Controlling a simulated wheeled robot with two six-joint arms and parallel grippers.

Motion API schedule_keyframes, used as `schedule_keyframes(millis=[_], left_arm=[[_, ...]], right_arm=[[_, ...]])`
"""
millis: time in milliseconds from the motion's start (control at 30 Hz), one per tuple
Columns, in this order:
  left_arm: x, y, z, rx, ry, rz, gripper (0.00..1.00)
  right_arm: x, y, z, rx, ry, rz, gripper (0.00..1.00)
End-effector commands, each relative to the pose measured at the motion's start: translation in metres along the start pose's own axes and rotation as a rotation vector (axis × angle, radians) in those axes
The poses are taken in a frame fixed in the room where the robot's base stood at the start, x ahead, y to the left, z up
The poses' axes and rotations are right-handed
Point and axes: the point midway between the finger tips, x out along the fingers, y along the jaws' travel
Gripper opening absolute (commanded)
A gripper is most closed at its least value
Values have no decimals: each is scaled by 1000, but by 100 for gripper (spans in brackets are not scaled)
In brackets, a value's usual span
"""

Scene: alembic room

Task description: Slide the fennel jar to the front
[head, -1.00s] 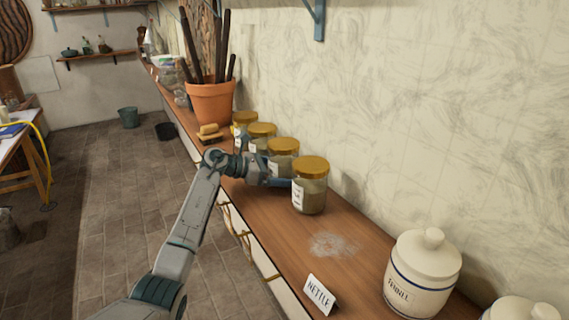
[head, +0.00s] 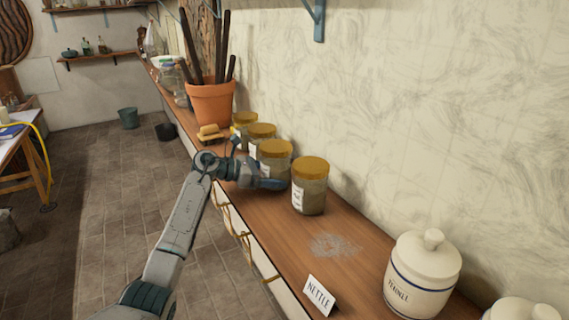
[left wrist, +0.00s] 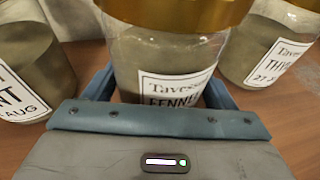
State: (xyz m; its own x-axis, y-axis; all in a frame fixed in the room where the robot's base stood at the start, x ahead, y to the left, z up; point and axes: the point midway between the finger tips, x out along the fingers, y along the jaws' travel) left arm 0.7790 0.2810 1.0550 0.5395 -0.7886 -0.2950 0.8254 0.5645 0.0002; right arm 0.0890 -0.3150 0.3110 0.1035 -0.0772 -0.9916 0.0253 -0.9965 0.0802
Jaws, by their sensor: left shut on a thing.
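The fennel jar (head: 273,166) is glass with a gold lid and greenish-brown contents. It stands third from the back in a row of similar jars on the wooden counter (head: 272,222). In the left wrist view the fennel jar (left wrist: 155,56) fills the middle, its white label partly hidden behind my gripper. My left gripper (head: 276,184) is shut on the jar low down, with one blue finger on each side (left wrist: 160,95). The jar looks upright and sits a little closer to the counter's front edge than its neighbours. My right gripper is not in view.
A thyme jar (left wrist: 270,45) stands close on the right, another jar (left wrist: 28,65) on the left. A terracotta pot (head: 211,103) stands farther back. Nearer are pale powder (head: 335,245), a NETTLE card (head: 319,294) and a white canister (head: 423,275) with a fennel-like label.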

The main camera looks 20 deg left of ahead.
Motion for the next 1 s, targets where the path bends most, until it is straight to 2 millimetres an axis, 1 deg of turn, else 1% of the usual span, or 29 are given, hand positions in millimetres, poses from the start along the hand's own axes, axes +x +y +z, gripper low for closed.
schedule_keyframes(millis=[367,700,1000], left_arm=[[-15,-3,-6,-1,2,1,66],[-27,-7,-10,0,3,1,66],[-38,-10,-14,0,3,1,66]], right_arm=[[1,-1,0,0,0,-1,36],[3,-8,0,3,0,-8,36],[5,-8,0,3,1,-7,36]])
